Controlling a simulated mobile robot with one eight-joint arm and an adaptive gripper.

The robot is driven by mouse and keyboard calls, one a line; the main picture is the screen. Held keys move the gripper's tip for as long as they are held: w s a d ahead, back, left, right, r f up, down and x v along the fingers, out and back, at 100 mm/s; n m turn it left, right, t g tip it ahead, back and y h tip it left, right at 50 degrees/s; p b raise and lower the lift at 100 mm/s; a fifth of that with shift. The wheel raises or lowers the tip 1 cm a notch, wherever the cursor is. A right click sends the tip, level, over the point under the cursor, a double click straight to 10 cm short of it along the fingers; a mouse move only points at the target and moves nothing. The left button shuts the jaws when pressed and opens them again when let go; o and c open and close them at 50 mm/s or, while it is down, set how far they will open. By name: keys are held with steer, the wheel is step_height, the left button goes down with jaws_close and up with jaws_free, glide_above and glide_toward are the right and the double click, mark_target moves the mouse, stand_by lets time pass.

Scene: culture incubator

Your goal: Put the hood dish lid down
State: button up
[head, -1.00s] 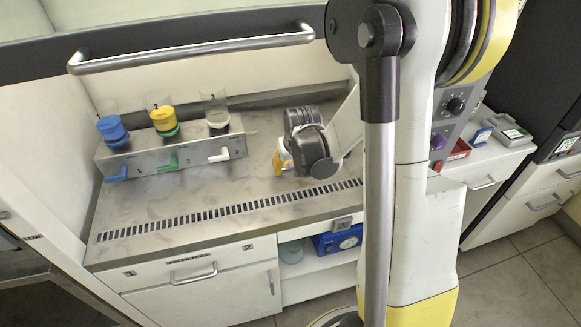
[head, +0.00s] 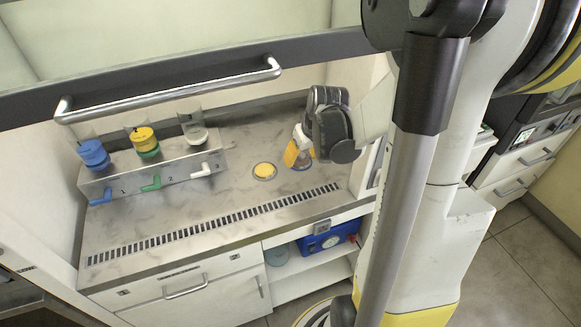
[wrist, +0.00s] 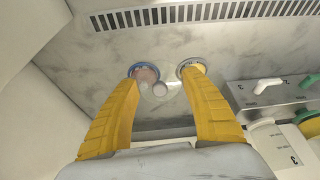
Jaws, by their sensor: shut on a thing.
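My gripper (wrist: 162,84) has its two yellow fingers spread on either side of a clear lid (wrist: 159,91) with a pale round knob, and is shut on it. In the head view my gripper (head: 300,154) is low over the right part of the metal worktop. A blue-rimmed dish with pinkish contents (wrist: 144,71) lies just beyond the left fingertip in the wrist view. A yellow dish (wrist: 192,65) lies by the right fingertip; in the head view this dish (head: 264,171) is left of my gripper. I cannot tell whether the lid touches the worktop.
A metal rack (head: 153,181) with blue, yellow-green and white-capped containers and coloured levers stands at the left. A slotted vent (head: 215,222) runs along the worktop's front. A bar handle (head: 170,90) crosses above the worktop.

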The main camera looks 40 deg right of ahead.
steer(key=w+a+f+n+y+b, duration=0.1)
steer(key=w+a+f+n+b, duration=0.1)
steer(key=w+n, duration=0.15)
steer(key=b, duration=0.1)
glide_above(284, 180)
steer(key=f, duration=0.2)
steer(key=s+f, duration=0.1)
steer(key=f, duration=0.1)
steer(key=shift+d+f, duration=0.1)
steer(key=shift+f, duration=0.15)
steer(key=shift+f+b, duration=1.05)
steer(key=shift+f, duration=0.95)
steer(key=shift+f, duration=0.25)
steer(key=o, duration=0.7)
steer(key=shift+r, duration=0.1)
steer(key=shift+r, duration=0.1)
